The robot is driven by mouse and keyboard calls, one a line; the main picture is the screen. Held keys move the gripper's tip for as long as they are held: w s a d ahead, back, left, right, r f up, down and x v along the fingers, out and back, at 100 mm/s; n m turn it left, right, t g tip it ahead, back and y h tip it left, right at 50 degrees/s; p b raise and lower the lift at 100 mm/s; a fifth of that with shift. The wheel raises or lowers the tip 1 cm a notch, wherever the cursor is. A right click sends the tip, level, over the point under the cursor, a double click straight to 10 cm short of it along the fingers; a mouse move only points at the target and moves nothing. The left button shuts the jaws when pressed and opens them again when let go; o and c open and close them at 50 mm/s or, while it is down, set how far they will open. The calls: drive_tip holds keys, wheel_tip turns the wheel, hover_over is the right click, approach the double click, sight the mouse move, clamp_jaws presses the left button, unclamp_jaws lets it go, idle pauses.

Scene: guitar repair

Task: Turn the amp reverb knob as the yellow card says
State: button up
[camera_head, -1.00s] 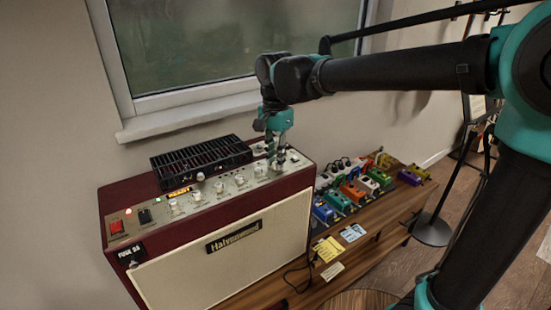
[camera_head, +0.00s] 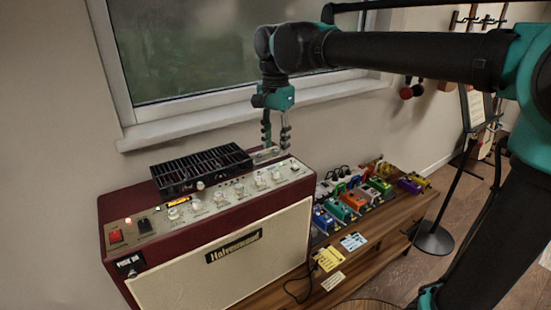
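The amp (camera_head: 235,246) is dark red with a cream grille and stands under the window. A row of pale knobs (camera_head: 240,189) runs along its top panel; their labels are too small to read, so I cannot tell which is the reverb knob. The yellow card (camera_head: 330,258) lies on the wooden bench right of the amp; its writing is not legible. My gripper (camera_head: 276,146) points down above the right end of the panel, apart from the knobs. Its two fingers are spread with a gap between them and hold nothing.
A black slatted unit (camera_head: 201,171) sits on the amp's top behind the knobs. Several coloured pedals (camera_head: 350,200) are on the bench at right. A blue card (camera_head: 353,241) and a white card (camera_head: 333,281) lie near the yellow one. The window sill (camera_head: 210,122) is behind.

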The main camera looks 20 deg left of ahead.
drive_tip(key=shift+r, duration=2)
drive_tip(key=shift+n+t+y, duration=0.4)
drive_tip(key=shift+t+y, duration=0.1)
drive_tip(key=shift+t, duration=0.1)
drive_tip(key=w+d+f, duration=0.4)
drive_tip(key=d, duration=0.1)
drive_tip(key=w+d+f, duration=0.2)
drive_tip(key=w+d, duration=0.1)
drive_tip(key=shift+f, duration=0.4)
drive_tip(key=d+f+n+t, duration=0.1)
drive_tip(key=d+f+t, duration=0.1)
drive_tip(key=d+f, duration=0.6)
drive_tip(key=d+f+n+t+h, duration=0.15)
drive_tip(key=d+f, duration=0.25)
drive_tip(key=d, duration=0.8)
drive_tip(key=d+f+n+t+y, duration=0.1)
drive_tip(key=d+f+n+t, duration=0.1)
drive_tip(key=d+f, duration=0.6)
drive_tip(key=s+f+g, duration=0.1)
drive_tip(key=s+f, duration=0.1)
drive_tip(key=s, duration=0.4)
drive_tip(key=s+d+f+g, duration=0.1)
drive_tip(key=s+f, duration=0.1)
drive_tip(key=s, duration=0.3)
drive_tip(key=shift+s+d+f, duration=0.3)
drive_tip(key=shift+s+f, duration=0.05)
drive_tip(key=shift+f, duration=0.05)
drive_tip(key=shift+g+h, duration=0.25)
drive_tip(key=shift+c, duration=0.5)
